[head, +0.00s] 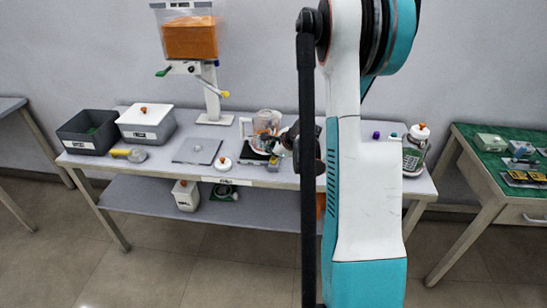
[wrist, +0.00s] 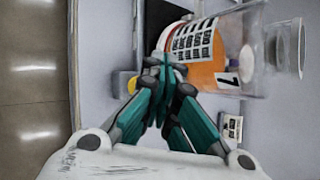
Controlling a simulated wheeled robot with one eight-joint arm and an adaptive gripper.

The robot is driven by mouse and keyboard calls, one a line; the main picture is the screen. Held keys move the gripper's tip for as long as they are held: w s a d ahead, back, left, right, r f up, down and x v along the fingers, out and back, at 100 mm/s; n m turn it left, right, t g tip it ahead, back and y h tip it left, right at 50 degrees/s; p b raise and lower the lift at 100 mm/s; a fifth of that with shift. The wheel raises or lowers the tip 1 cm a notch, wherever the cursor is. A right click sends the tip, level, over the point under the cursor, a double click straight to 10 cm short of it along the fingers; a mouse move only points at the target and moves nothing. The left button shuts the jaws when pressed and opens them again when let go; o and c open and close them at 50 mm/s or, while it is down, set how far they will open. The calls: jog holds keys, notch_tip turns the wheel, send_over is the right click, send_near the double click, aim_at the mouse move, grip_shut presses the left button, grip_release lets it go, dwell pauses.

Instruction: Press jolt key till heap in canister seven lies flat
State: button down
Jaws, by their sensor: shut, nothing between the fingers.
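A clear canister (head: 265,122) with orange contents stands on a dark base (head: 252,156) at the middle of the bench. In the wrist view a clear canister (wrist: 252,48) lies across the top right, with orange contents (wrist: 206,74) and a label of dark marks (wrist: 190,40). I cannot read a seven, and the top of the heap is unclear. My gripper (wrist: 164,62) is shut and empty, its tips close in front of the label; I cannot tell if they touch. In the head view my gripper (head: 284,144) is beside the canister. I cannot make out the jolt key for certain; a yellow part (wrist: 131,84) shows left of the fingers.
A hopper with orange fill (head: 190,40) stands on a post behind. A dark bin (head: 90,132), a white box (head: 146,122) and a grey plate (head: 197,151) are to the left. A capped jar (head: 415,150) stands right. My arm hides part of the bench (head: 180,172).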

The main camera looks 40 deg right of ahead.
aim_at(272, 159)
dwell(0.3)
jog(key=shift+r+p, duration=1.6)
jog(key=shift+r, duration=1)
jog(key=shift+f, duration=0.1)
